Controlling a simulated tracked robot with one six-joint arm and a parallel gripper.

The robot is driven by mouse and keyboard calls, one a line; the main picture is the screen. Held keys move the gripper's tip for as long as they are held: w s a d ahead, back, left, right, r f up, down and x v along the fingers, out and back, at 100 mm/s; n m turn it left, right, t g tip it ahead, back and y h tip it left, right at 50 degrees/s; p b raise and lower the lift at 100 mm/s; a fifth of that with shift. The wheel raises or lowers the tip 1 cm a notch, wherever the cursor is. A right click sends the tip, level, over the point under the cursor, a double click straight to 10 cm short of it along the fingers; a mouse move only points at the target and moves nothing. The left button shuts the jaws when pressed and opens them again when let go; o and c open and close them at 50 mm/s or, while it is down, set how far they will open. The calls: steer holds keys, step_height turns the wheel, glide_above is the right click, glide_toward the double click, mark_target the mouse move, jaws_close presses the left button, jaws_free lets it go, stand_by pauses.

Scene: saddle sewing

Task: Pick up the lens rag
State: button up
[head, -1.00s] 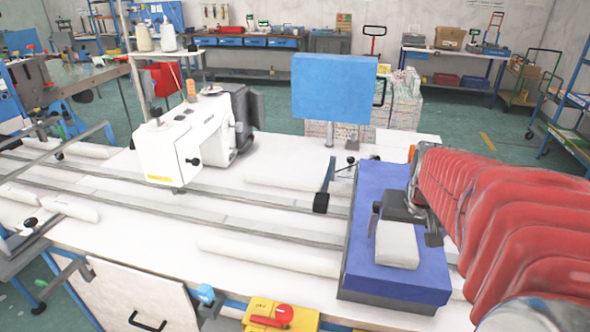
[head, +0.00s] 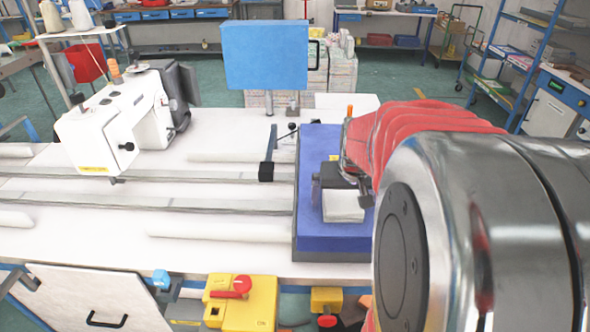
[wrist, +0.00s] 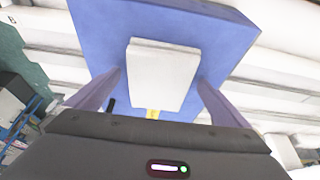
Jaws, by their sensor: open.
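The lens rag looks like a white folded pad (head: 343,206) lying flat on a blue block (head: 335,240) at the right of the white table. In the wrist view the white pad (wrist: 163,75) lies between and ahead of my two fingers, on the blue surface (wrist: 225,40). My gripper (head: 343,188) is open above the block, close to the pad's far side in the head view. In the wrist view my gripper (wrist: 160,88) has a finger to each side of the pad, with blue showing between. Whether the fingers are at the pad's height I cannot tell.
A white sewing machine (head: 125,120) stands on the table at left. A blue panel on a post (head: 265,55) stands behind the block. Rails (head: 210,206) run along the table up to the block. A yellow box with a red button (head: 240,300) is at the front edge.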

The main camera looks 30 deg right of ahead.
steer(key=shift+c, duration=0.4)
steer(key=c, duration=1)
steer(key=shift+r, duration=0.15)
steer(key=shift+c, duration=0.2)
